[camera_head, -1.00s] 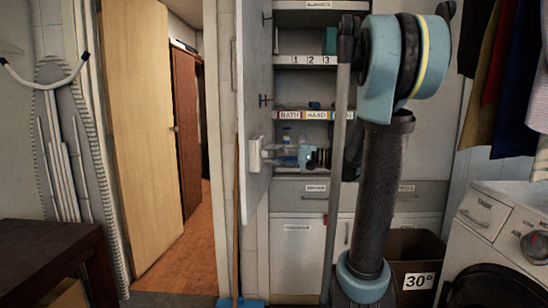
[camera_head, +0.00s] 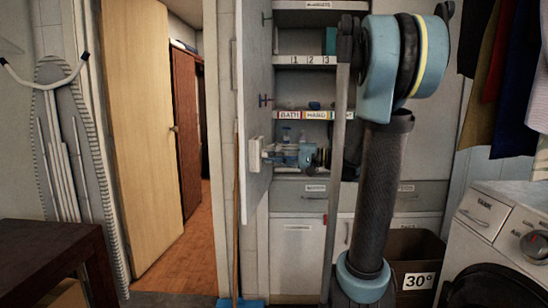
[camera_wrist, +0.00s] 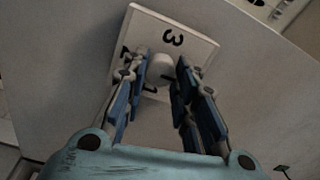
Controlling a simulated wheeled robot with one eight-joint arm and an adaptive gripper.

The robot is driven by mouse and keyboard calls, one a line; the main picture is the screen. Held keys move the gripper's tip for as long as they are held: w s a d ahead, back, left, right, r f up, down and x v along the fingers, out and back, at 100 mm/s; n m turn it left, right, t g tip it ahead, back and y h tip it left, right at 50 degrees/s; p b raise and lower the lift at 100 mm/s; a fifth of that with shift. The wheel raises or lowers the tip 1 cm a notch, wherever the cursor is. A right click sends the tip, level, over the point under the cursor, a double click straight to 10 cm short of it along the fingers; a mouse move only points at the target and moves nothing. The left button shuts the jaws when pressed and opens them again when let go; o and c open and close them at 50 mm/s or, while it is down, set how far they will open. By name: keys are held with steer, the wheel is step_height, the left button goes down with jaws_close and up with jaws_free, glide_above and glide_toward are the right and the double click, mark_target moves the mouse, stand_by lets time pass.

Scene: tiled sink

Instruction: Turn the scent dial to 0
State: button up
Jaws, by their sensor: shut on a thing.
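The scent dial is a pale round knob (camera_wrist: 159,68) on a white square plate (camera_wrist: 193,42) in the wrist view. The plate bears a 3 near its top edge, a partly covered 2 at the left, and what looks like a 1 below the knob. No 0 is readable. My gripper (camera_wrist: 161,72) has its blue-padded fingers on both sides of the knob, shut on it. In the head view a white box (camera_head: 255,153) juts from the open cabinet door. My gripper (camera_head: 306,157) is small there, to its right, and its fingertips are unclear.
The open cabinet door (camera_head: 257,90) stands left of shelves labelled BATH and HAND (camera_head: 300,115), which hold bottles. A broom (camera_head: 237,220) leans at the left. A box marked 30° (camera_head: 418,281) and a white machine (camera_head: 500,225) stand at the right.

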steer(key=o, duration=1.1)
steer(key=shift+s+f, duration=0.1)
steer(key=shift+f, duration=0.1)
steer(key=shift+r, duration=0.1)
steer(key=shift+s+d+f, duration=0.1)
steer(key=shift+s+d, duration=0.2)
steer(key=shift+d, duration=1.65)
steer(key=shift+s+d+f, duration=0.1)
steer(key=shift+s+d, duration=0.25)
steer(key=shift+d, duration=1.65)
steer(key=shift+s+d+f, duration=0.1)
steer(key=shift+s+d, duration=0.2)
steer(key=shift+d, duration=1.65)
